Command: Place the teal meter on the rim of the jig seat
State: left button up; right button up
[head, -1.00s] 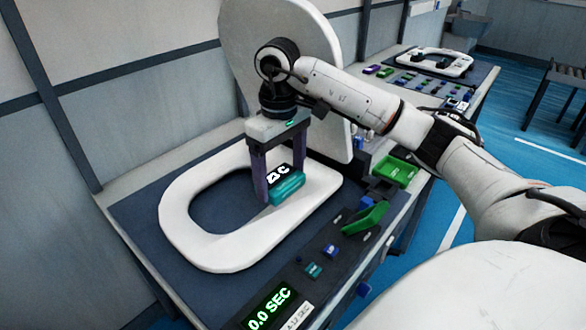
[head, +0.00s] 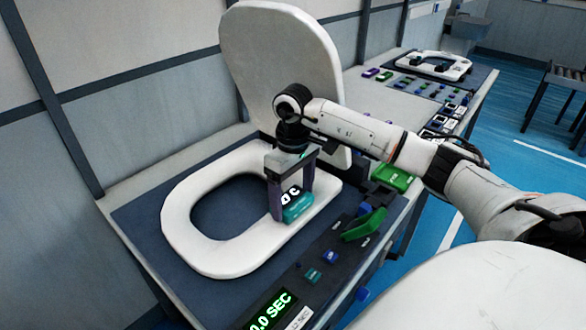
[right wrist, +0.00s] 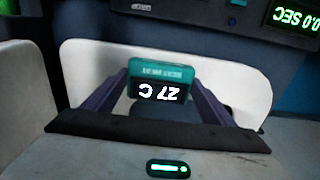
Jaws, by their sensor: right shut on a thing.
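The teal meter (head: 297,207) has a dark display reading "27 C", which shows upside down in the right wrist view (right wrist: 160,85). My right gripper (head: 290,205) is shut on the meter, one finger on each side. The meter is at the right part of the rim of the white jig seat (head: 185,225); the seat also shows behind it in the right wrist view (right wrist: 240,88). I cannot tell whether the meter's underside touches the rim. The seat lies flat with its lid (head: 280,60) raised behind it. My left gripper is not in view.
A console with buttons and a green "0.0 SEC" display (head: 270,310) runs along the bench front. A green lever (head: 364,224) and a green tray (head: 393,178) stand right of the seat. Another seat (head: 440,65) lies on the far bench.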

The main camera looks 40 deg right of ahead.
aim_at(293, 200)
jog(key=o, duration=0.9)
jog(key=shift+f, duration=0.2)
jog(key=o, duration=0.4)
jog(key=shift+o, duration=0.2)
jog(key=shift+r, duration=0.1)
jog(key=shift+r, duration=0.1)
notch_tip(293, 200, up, 8)
jog(key=shift+f+b, duration=0.25)
jog(key=shift+b, duration=0.15)
